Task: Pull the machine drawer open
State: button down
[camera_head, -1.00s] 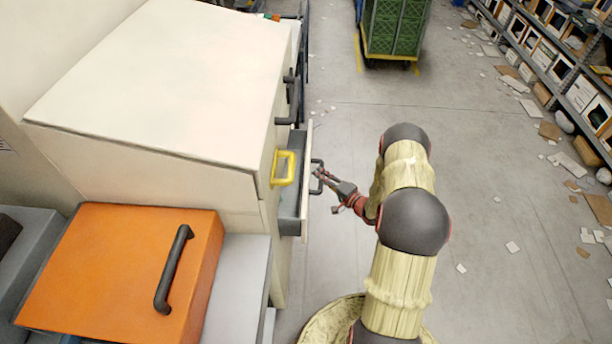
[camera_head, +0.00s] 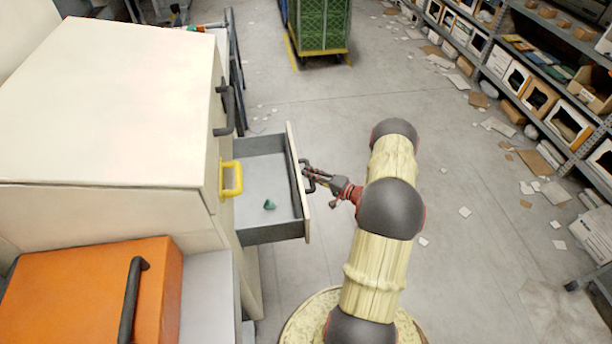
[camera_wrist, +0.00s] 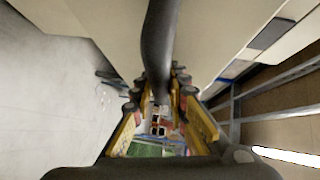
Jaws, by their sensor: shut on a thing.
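The machine drawer (camera_head: 272,232) stands well out from the cream machine (camera_head: 110,110) in the head view. Its grey inside shows, with a small green object (camera_head: 269,204) lying on its floor. My gripper (camera_head: 312,178) is at the outer side of the drawer front, shut on the dark drawer handle (camera_head: 306,170). In the wrist view the dark handle bar (camera_wrist: 158,50) runs down between the two yellow-sided fingers (camera_wrist: 160,105). The exact contact of the fingertips is small and partly hidden.
A yellow handle (camera_head: 231,179) and another dark handle (camera_head: 228,105) are on the machine's face. An orange box (camera_head: 60,290) with a dark handle is at the lower left. Green crates (camera_head: 325,22) stand at the back. Shelves (camera_head: 500,55) line the right, with litter on the floor.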

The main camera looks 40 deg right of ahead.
jog(key=shift+a+f, duration=0.1)
jog(key=c, duration=1.7)
grip_release()
jog(key=shift+s, duration=0.1)
jog(key=v, duration=1.1)
jog(key=shift+s, duration=0.4)
jog(key=shift+d, duration=0.2)
